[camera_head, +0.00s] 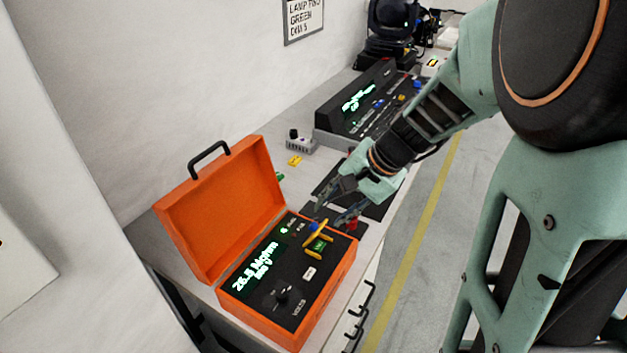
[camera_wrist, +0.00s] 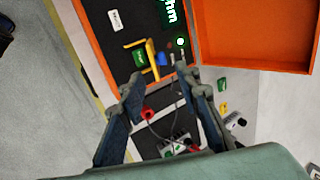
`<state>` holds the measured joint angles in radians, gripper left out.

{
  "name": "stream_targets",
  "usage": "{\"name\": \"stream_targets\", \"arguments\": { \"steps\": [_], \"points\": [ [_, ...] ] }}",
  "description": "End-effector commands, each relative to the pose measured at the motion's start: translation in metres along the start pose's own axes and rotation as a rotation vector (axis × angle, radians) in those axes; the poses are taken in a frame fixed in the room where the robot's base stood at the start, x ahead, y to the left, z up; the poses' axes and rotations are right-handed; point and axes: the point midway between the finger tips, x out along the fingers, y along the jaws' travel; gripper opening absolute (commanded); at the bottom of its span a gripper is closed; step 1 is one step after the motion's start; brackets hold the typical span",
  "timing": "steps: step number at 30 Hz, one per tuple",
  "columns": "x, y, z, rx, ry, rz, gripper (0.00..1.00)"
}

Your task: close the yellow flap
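The yellow flap (camera_head: 317,234) is on the black panel of the orange tester case (camera_head: 320,312). It appears raised, with a green button (camera_head: 319,245) exposed beside it. The flap also shows in the wrist view (camera_wrist: 151,52), with the green button (camera_wrist: 140,58) next to it. My gripper (camera_head: 332,204) is just behind and right of the flap, near the case's far edge. In the wrist view my gripper (camera_wrist: 158,79) has its fingers spread with nothing between them, and the flap lies beyond the fingertips. I cannot see any contact with the flap.
The case's orange lid (camera_head: 225,205) stands open at the left. A blue knob (camera_wrist: 160,59) sits close to the flap. A black mat with red clips (camera_wrist: 147,114) and a grey box (camera_wrist: 173,143) lies under my gripper. A black console (camera_head: 365,100) stands farther back.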

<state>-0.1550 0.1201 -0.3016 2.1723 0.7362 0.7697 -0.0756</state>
Motion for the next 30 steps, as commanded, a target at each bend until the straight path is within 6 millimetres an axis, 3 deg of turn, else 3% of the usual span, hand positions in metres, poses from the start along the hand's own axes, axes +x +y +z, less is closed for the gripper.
{"name": "stream_targets", "arguments": {
  "steps": [6,12,25,30],
  "points": [
    [0.046,0.001,0.001,0.001,-0.004,0.002,0.3],
    [0.072,0.0,-0.001,0.0,0.0,0.001,0.3],
    [0.08,-0.001,-0.001,0.0,0.002,-0.001,0.29],
    [0.08,-0.001,-0.001,0.0,0.002,-0.001,0.11]
  ]
}}
